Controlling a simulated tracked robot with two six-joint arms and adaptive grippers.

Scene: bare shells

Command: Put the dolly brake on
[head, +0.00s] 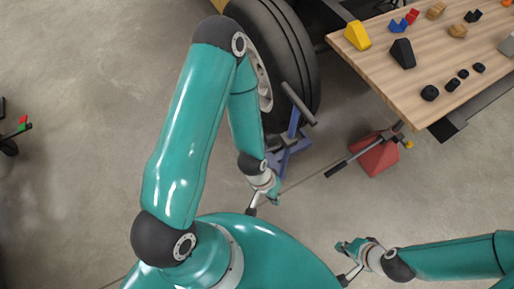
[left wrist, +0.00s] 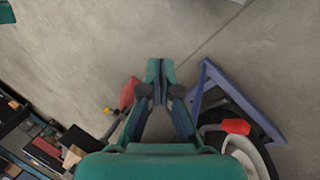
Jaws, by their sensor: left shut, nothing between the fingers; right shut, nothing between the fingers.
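A blue dolly frame (head: 293,125) stands on the floor against the big wheel, with a dark bar across its top. In the left wrist view the blue frame (left wrist: 207,90) is to the right of the fingers, and a red pedal-like part (left wrist: 236,126) shows beside it; I cannot tell whether this is the brake or how it is set. My left gripper (head: 274,196) is shut and empty, just below the dolly in the head view; its closed fingers show in the left wrist view (left wrist: 160,70), apart from the frame. My right gripper (head: 343,246) is shut and empty above bare floor.
A large black tyre (head: 290,50) stands behind the dolly. A red stand (head: 376,158) with a dark handle is to its right. A wooden table (head: 390,82) with several small coloured blocks is at the upper right.

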